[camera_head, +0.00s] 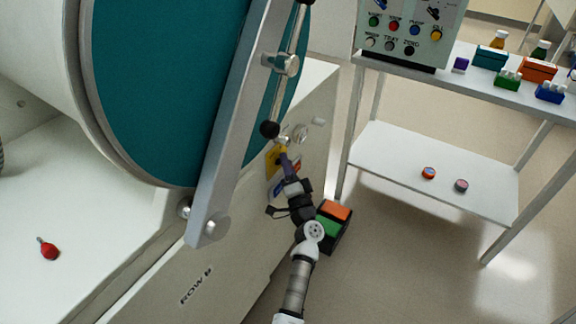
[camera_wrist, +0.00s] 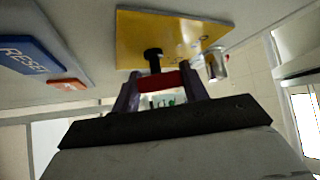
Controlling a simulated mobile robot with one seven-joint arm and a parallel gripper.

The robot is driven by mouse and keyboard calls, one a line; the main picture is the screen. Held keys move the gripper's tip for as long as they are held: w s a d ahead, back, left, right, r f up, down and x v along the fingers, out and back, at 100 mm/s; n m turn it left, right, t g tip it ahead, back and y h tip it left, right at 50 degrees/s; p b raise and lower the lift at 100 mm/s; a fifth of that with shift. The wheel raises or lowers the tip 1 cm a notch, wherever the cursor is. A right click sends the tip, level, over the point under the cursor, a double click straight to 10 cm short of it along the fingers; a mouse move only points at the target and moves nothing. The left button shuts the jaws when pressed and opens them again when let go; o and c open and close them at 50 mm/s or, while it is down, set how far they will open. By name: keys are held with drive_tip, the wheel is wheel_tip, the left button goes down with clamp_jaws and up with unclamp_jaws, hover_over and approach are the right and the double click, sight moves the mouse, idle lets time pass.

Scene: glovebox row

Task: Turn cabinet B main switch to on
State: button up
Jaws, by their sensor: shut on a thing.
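The main switch is on a yellow plate (camera_wrist: 190,32) on the cabinet's side face; the plate also shows in the head view (camera_head: 272,160). A black shaft (camera_wrist: 153,56) stands out from the plate and meets a red handle (camera_wrist: 158,80). My gripper (camera_wrist: 158,84) has its two purple fingers on either side of the red handle and is shut on it. Markings for the switch position cannot be read.
A metal cylinder (camera_wrist: 216,65) juts out beside the yellow plate. A shelf table (camera_head: 430,170) stands right.

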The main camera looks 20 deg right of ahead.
drive_tip(key=shift+r+p, duration=0.15)
drive_tip(key=shift+p, duration=0.3)
drive_tip(key=m+p, duration=0.1)
drive_tip(key=g+p, duration=0.1)
drive_tip(key=p, duration=0.1)
drive_tip(key=shift+r+m+h, duration=0.2)
drive_tip(key=shift+m+h, duration=0.1)
drive_tip(key=shift+m, duration=0.1)
drive_tip(key=m+g+p, duration=0.1)
drive_tip(key=p, duration=0.2)
drive_tip(key=m+g+p, duration=0.1)
drive_tip(key=p, duration=0.3)
drive_tip(key=shift+m+g+p, duration=0.35)
drive_tip(key=shift+m+g, duration=0.05)
drive_tip(key=shift+d+f+m+p, duration=0.1)
drive_tip(key=shift+f+m+p, duration=0.15)
drive_tip(key=shift+p, duration=0.55)
drive_tip(key=shift+f+g, duration=0.1)
drive_tip(key=shift+g, duration=0.2)
drive_tip(key=o, duration=1)
